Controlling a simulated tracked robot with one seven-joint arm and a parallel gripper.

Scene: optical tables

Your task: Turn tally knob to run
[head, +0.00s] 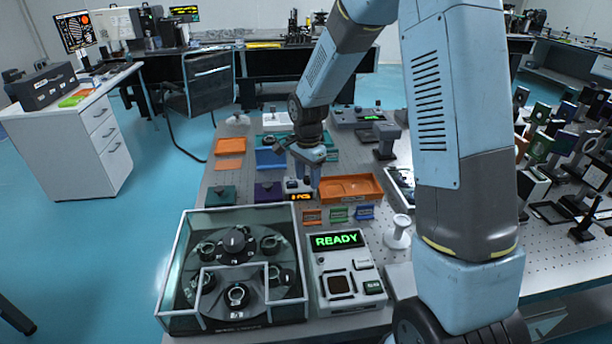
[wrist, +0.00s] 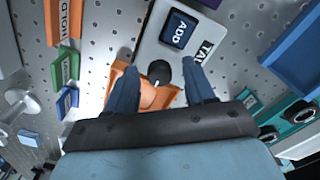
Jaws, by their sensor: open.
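The tally box (wrist: 150,48) is pale grey, with a blue ADD key (wrist: 180,28) and a partly hidden label starting with TA. A black round knob (wrist: 158,72) shows at its lower edge in the wrist view. My gripper (wrist: 159,70) is open, with one finger on each side of the knob; contact cannot be told. In the head view the tally box shows a lit orange display (head: 300,197), and my gripper (head: 304,184) is over it, hiding the knob. The knob's setting is not readable.
An orange tray (head: 366,197) lies right of the tally box. Orange, green and blue small stands (head: 338,214) are in front of it. Nearer are a glass-walled case (head: 178,312) and a READY panel (head: 322,262). A blue tray (head: 270,158) lies behind left.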

